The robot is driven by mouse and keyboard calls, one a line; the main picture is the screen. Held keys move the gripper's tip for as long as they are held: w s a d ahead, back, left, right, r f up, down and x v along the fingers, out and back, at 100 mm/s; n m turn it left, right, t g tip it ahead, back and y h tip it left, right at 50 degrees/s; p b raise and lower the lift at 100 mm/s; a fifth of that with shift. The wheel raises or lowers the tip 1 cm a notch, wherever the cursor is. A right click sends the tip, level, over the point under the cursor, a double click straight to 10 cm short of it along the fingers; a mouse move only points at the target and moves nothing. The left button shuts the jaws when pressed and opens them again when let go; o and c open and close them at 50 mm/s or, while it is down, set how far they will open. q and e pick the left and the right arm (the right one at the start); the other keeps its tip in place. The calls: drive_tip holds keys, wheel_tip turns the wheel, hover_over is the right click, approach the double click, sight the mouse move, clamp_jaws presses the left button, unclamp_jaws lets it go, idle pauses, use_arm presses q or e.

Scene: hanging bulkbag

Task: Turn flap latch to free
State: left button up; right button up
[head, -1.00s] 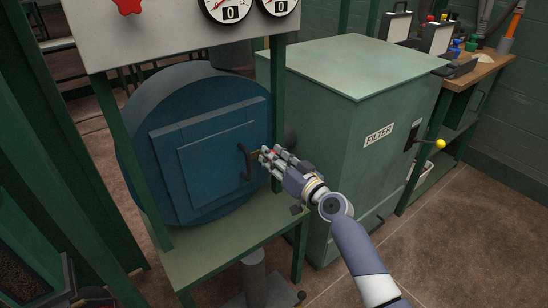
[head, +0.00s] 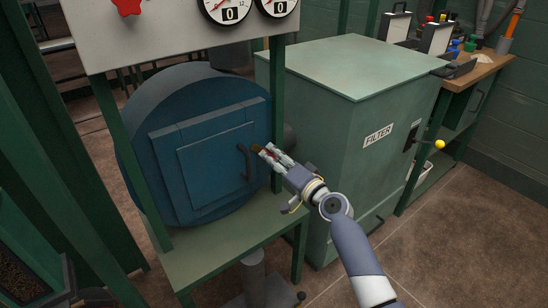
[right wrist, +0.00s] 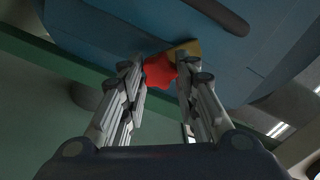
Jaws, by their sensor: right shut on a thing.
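The blue square flap (head: 218,170) is closed on the front of the round blue vessel (head: 150,110), with a dark bar handle (head: 245,162) near its right edge. The flap latch, with a red knob (right wrist: 158,70) and a yellow-brown piece (right wrist: 187,50), sits just right of the handle. My right gripper (head: 267,151) reaches it from the lower right. In the right wrist view its two fingers (right wrist: 160,80) are shut on the red knob, one on each side. In the head view the fingers partly hide the latch, so its exact angle is unclear. My left gripper is not in view.
A green filter cabinet (head: 350,100) stands close to the right of my right gripper. A green post (head: 278,110) rises beside the latch. A gauge panel (head: 180,35) hangs above the vessel, and a green table (head: 225,245) is below. Floor is open at the lower right.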

use_arm(q)
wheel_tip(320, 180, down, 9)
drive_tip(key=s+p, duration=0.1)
drive_tip(key=p, duration=0.1)
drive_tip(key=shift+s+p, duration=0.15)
drive_tip(key=shift+p, duration=0.15)
use_arm(e)
drive_tip(key=shift+f+m, duration=0.15)
drive_tip(key=shift+m, duration=2.35)
drive_tip(key=shift+f+m, duration=0.15)
drive_tip(key=shift+m, duration=2.35)
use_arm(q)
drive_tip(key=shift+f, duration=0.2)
use_arm(e)
drive_tip(key=o, duration=1.1)
drive_tip(key=shift+d, duration=0.1)
drive_tip(key=v, duration=1.2)
